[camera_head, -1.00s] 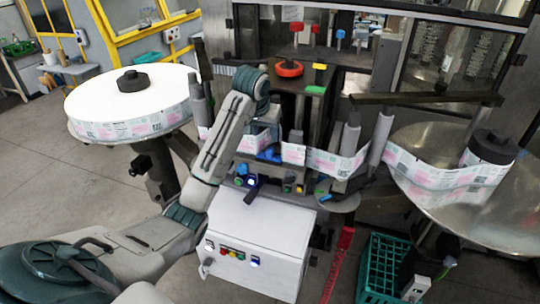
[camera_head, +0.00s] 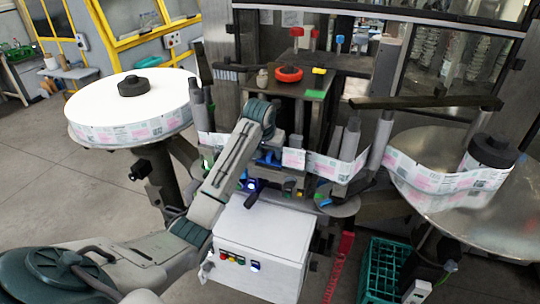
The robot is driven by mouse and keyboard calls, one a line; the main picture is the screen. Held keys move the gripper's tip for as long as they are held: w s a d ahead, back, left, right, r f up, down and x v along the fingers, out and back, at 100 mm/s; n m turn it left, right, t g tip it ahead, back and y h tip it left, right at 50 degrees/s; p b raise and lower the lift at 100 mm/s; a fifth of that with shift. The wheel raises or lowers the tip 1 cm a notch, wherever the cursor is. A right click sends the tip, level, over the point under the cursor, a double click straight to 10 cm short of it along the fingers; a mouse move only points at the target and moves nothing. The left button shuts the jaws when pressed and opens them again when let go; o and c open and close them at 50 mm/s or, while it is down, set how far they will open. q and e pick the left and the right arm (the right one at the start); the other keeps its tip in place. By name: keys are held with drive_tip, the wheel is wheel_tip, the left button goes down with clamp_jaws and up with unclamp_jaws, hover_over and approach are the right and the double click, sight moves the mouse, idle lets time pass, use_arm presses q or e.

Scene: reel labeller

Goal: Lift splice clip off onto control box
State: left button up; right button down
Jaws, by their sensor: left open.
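The splice clip seems to be the small blue piece (camera_head: 268,157) at the label web in the middle of the machine; it is partly hidden and small. My left gripper (camera_head: 276,142) is at the end of the arm, just behind and beside the wrist, close to the blue piece. It is open; its fingers are mostly hidden by the wrist, so I cannot tell whether they touch the piece. The white control box (camera_head: 262,232) stands below, with coloured buttons on its front and a bare top. My right gripper is not in view.
A white label reel (camera_head: 110,97) stands at the left and a steel reel plate (camera_head: 450,205) at the right. The label web (camera_head: 335,167) runs between posts. A shelf above holds a red ring (camera_head: 289,74). A green crate (camera_head: 382,268) stands on the floor at the lower right.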

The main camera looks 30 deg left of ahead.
use_arm(q)
drive_tip(key=shift+w+f, duration=0.15)
drive_tip(key=shift+f, duration=0.15)
clamp_jaws()
drive_tip(key=shift+r, duration=0.15)
